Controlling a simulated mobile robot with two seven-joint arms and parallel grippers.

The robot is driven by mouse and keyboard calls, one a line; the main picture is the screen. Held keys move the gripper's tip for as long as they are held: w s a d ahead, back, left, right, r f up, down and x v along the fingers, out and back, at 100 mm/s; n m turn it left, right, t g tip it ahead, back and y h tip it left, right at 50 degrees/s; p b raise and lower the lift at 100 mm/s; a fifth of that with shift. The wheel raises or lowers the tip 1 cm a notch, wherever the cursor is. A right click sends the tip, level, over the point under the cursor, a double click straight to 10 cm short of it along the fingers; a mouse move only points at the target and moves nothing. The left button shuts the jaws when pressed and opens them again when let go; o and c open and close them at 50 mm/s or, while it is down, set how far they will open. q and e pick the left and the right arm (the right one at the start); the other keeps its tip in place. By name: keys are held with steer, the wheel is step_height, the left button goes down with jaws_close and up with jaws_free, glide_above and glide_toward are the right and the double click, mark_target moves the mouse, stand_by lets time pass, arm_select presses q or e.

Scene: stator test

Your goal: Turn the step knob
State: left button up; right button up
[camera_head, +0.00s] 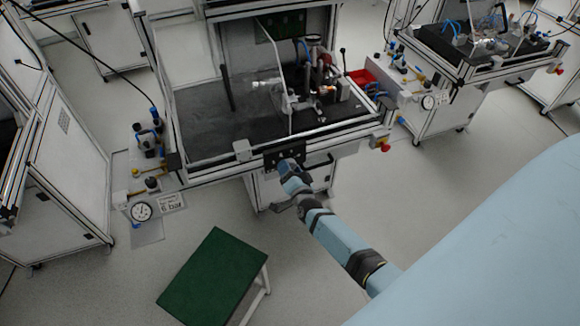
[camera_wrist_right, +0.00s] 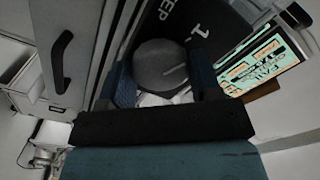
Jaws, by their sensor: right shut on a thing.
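The step knob (camera_wrist_right: 160,68) is a round dark grey knob with a light pointer line. In the right wrist view it sits on a black panel (camera_wrist_right: 215,32) with the letters "EP" and a "1" in white. My right gripper (camera_wrist_right: 162,84) is shut on the knob, with one blue finger on each side of it. In the head view my right gripper (camera_head: 290,168) reaches the black control panel (camera_head: 272,158) on the front of the test station; the knob is hidden there by the gripper. My left gripper does not show.
A lit display (camera_wrist_right: 264,62) is beside the knob panel. The test station (camera_head: 205,115) has a clear guard and tubing on top. A red button (camera_head: 385,146) is at its front right corner. A green-topped stool (camera_head: 213,276) stands on the open floor.

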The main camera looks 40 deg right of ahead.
steer(key=o, duration=0.9)
steer(key=b+v, duration=0.1)
steer(key=v, duration=1.3)
steer(key=shift+w+a, duration=0.1)
steer(key=shift+r, duration=0.1)
